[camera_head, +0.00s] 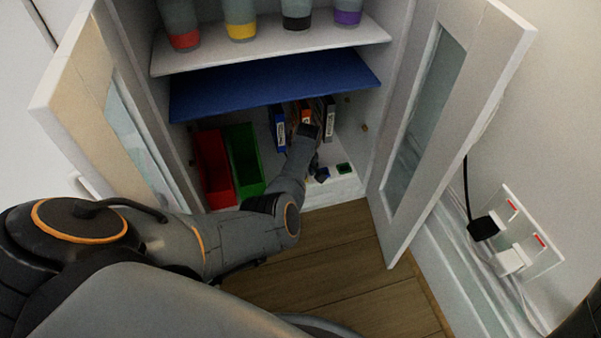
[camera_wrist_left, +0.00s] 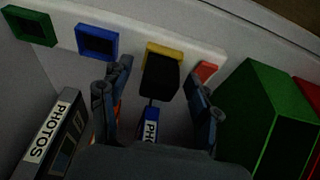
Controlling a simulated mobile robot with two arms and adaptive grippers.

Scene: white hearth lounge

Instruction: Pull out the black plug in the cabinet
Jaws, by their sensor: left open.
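In the left wrist view a black plug (camera_wrist_left: 160,76) sits at the yellow socket (camera_wrist_left: 165,50) on a white strip (camera_wrist_left: 135,43), with a dark cord below it. My left gripper (camera_wrist_left: 160,80) is open, one finger on each side of the plug, with gaps visible. In the head view my left arm reaches into the open cabinet, and my left gripper (camera_head: 314,165) is low by the strip, partly hidden by the arm. The blue socket (camera_head: 322,174) and green socket (camera_head: 343,168) show there; the plug is hidden. My right gripper is out of view.
Binders (camera_head: 278,128) stand behind the gripper. A green box (camera_head: 244,158) and a red box (camera_head: 215,165) are left of it. A blue shelf (camera_head: 275,84) is above. Open doors (camera_head: 458,95) flank the cabinet. Another black plug (camera_head: 482,228) is in the wall panel outside.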

